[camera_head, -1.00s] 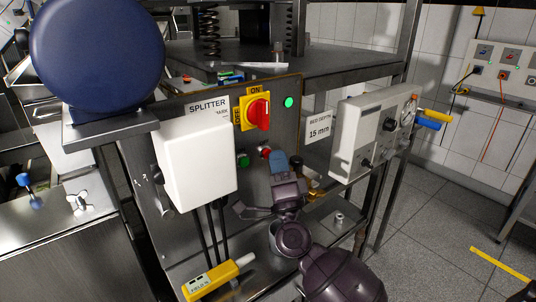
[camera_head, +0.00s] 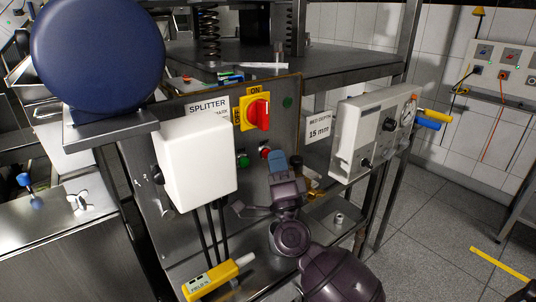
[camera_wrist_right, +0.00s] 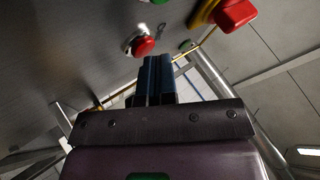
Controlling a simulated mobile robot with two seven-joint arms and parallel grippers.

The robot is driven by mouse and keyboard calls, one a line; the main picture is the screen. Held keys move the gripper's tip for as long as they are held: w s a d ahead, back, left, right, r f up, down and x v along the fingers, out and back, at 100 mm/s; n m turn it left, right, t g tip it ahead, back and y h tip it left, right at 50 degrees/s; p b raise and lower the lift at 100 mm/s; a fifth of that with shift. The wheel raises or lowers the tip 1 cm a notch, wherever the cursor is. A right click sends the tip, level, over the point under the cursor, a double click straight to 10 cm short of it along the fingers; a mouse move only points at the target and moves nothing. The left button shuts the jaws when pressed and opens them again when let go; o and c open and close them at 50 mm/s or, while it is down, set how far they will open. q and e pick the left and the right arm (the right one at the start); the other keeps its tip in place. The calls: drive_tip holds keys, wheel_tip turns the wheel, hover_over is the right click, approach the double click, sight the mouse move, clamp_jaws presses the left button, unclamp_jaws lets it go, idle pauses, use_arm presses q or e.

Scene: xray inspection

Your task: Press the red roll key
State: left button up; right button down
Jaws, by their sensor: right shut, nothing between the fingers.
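A round red push button (camera_head: 265,153) sits on the grey metal panel, below a red rotary switch on a yellow plate (camera_head: 258,112). In the right wrist view the red button (camera_wrist_right: 143,45) has a pale collar and lies just beyond the fingertips, slightly to their left. My right gripper (camera_head: 279,160) is shut and empty, its blue fingers pointing up at the panel close to the button. The fingers also show in the right wrist view (camera_wrist_right: 155,62). Whether they touch the button cannot be told. My left gripper is not in view.
A green button (camera_head: 242,160) sits left of the red one. A dark round lamp (camera_head: 288,103) is above. A white box (camera_head: 195,165) stands out at left, a grey control box (camera_head: 372,130) at right. A yellow pendant (camera_head: 212,281) lies below.

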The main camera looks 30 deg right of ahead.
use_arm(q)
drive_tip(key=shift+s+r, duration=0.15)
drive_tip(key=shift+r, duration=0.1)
use_arm(e)
drive_tip(key=shift+s+h, duration=0.3)
drive_tip(key=shift+s, duration=0.45)
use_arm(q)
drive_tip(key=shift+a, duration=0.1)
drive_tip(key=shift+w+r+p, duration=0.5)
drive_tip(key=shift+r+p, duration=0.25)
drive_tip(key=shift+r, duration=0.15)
use_arm(e)
drive_tip(key=s, duration=0.5)
drive_tip(key=shift+d, duration=0.25)
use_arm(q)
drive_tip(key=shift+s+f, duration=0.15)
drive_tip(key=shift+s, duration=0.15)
use_arm(e)
drive_tip(key=shift+f, duration=0.1)
